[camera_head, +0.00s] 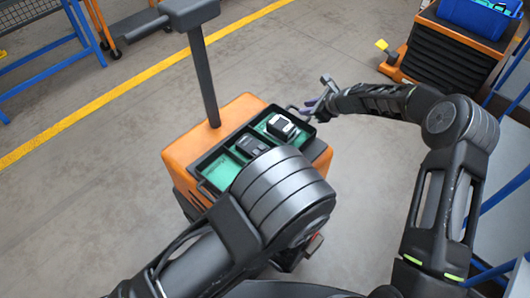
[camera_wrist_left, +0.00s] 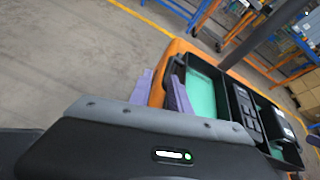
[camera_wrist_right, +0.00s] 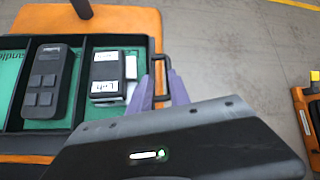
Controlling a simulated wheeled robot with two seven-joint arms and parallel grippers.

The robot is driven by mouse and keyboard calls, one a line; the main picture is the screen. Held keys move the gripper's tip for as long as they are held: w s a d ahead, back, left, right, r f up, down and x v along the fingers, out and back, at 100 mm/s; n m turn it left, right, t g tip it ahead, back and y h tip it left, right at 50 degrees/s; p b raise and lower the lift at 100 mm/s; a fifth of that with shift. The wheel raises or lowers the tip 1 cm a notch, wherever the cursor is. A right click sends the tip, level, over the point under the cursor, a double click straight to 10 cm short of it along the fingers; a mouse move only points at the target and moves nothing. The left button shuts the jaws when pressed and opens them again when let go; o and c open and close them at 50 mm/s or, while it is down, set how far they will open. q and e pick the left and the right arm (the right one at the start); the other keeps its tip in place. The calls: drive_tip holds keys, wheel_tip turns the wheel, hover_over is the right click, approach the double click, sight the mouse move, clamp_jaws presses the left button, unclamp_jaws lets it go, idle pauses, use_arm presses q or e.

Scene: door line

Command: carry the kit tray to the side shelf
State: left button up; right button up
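The kit tray (camera_head: 232,151) is black with green-lined compartments and sits on an orange cart (camera_head: 176,150). It holds a dark keypad device (camera_wrist_right: 46,82) and a black-and-white box (camera_wrist_right: 108,75); the compartment at its left end looks empty. My right gripper (camera_wrist_right: 162,88) is open, its purple fingers on either side of the tray's handle (camera_wrist_right: 160,58) at that end. In the head view my right gripper (camera_head: 312,107) is at the tray's far right end. My left gripper (camera_wrist_left: 162,92) is open beside the tray's other end; my left arm hides it in the head view.
A dark post (camera_head: 205,80) rises from the cart behind the tray. An orange drawer cabinet (camera_head: 440,50) with a blue bin (camera_head: 483,17) stands at upper right. Blue framing (camera_head: 505,190) runs along the right edge; I cannot tell which is the side shelf. Open floor lies between.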

sight(212, 201)
use_arm(q)
drive_tip(key=shift+w+d+m+t, duration=0.4)
drive_tip(key=shift+m+t, duration=0.2)
drive_tip(key=shift+m, duration=0.2)
use_arm(e)
drive_tip(key=shift+w+d+f+m, duration=0.25)
drive_tip(key=shift+d+f+m, duration=0.05)
drive_tip(key=shift+d+m, duration=0.15)
drive_tip(key=shift+w+d+f+m, duration=0.2)
drive_tip(key=shift+d+f+m, duration=0.05)
drive_tip(key=shift+d+m, duration=0.15)
use_arm(q)
drive_tip(key=shift+f, duration=0.1)
